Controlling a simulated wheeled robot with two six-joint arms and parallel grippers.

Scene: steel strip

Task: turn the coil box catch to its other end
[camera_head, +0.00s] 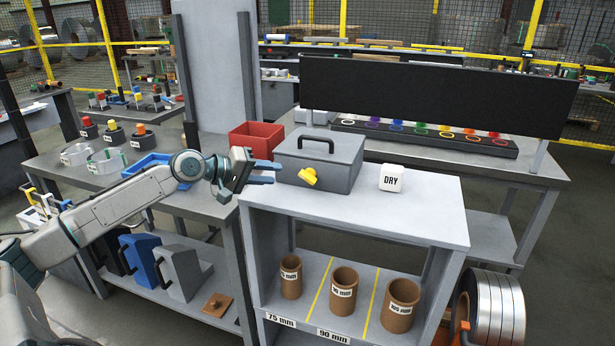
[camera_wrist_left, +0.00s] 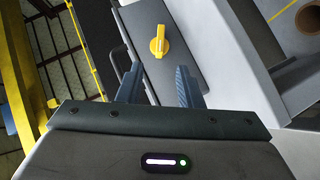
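The coil box (camera_head: 324,162) is a grey lidded box with a dark handle on top, standing on the light shelf unit. Its catch (camera_head: 308,177) is a yellow knob with a pointed end on the box's front face. In the left wrist view the catch (camera_wrist_left: 159,44) shows ahead, between the lines of the fingers. My left gripper (camera_head: 268,172) is open and empty, left of the catch and pointing at the box's front. Its two blue fingers also show in the left wrist view (camera_wrist_left: 158,86), apart, with the catch beyond their tips. My right gripper is not in view.
A white DRY block (camera_head: 391,178) stands right of the box. A red bin (camera_head: 256,139) is behind the left gripper. Brown tubes (camera_head: 343,290) stand on the lower shelf. A blue tray (camera_head: 152,165) lies on the left table. The shelf top right of the block is clear.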

